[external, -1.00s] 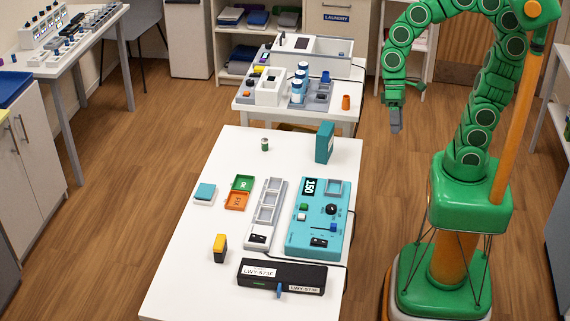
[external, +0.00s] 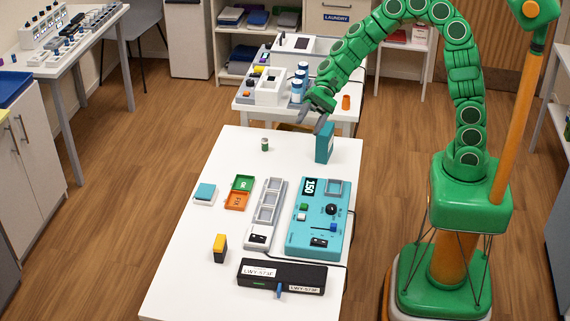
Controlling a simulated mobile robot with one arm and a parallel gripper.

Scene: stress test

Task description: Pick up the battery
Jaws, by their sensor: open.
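A small upright green cylinder with a pale top (external: 264,144), which looks like the battery, stands on the white table (external: 185,275) near its far edge. My gripper (external: 312,119) is open and empty, with its grey fingers pointing down. In the picture it is above and to the right of the cylinder, overlapping the top of an upright teal box (external: 325,146). I cannot tell whether it touches the box. The cylinder is in full view and apart from the gripper.
Green and orange trays (external: 240,192), a grey slotted holder (external: 265,214), a teal device (external: 318,218) and a black case (external: 282,276) lie nearer on the table. A second table (external: 344,113) with equipment stands behind. The table around the cylinder is clear.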

